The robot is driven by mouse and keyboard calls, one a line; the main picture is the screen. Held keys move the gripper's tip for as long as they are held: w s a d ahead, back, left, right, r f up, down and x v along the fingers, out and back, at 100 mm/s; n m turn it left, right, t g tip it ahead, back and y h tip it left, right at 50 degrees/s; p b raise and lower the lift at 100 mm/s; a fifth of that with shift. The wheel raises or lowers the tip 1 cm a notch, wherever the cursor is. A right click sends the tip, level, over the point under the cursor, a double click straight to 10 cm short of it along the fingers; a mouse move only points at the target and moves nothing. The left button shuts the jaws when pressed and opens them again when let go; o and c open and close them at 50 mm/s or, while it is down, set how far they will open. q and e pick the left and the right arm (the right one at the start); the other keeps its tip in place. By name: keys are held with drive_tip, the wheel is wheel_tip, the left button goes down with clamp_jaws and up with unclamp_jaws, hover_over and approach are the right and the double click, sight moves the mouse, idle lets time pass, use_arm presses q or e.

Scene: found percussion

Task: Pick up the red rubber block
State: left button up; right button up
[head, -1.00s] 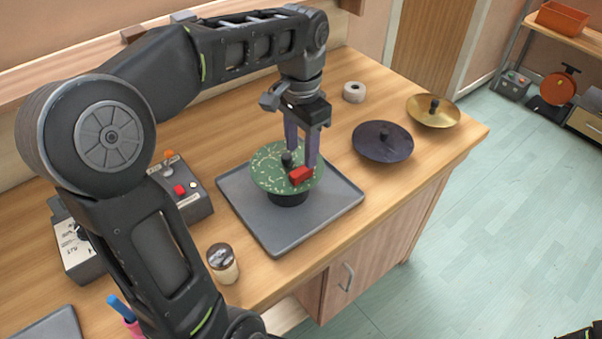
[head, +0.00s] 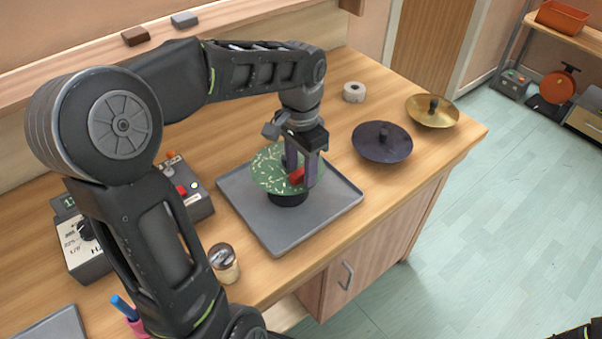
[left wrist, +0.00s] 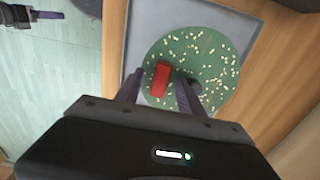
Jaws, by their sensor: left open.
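The red rubber block (head: 297,176) lies on a green round plate (head: 262,179) scattered with pale grains. In the left wrist view the block (left wrist: 160,79) lies between the two fingers, nearer the left one. My left gripper (head: 301,178) is open, pointing down, with its fingertips low at the plate on either side of the block. In the left wrist view the open left gripper (left wrist: 160,90) shows a gap beside the block.
The green plate stands on a dark base over a grey tray (head: 338,207). A dark disc (head: 375,150), a brass disc (head: 445,116) and a tape roll (head: 353,92) stand to the right. A shaker (head: 224,265) and a control box (head: 196,205) are to the left.

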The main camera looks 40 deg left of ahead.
use_arm(q)
clamp_jaws()
idle(0.5)
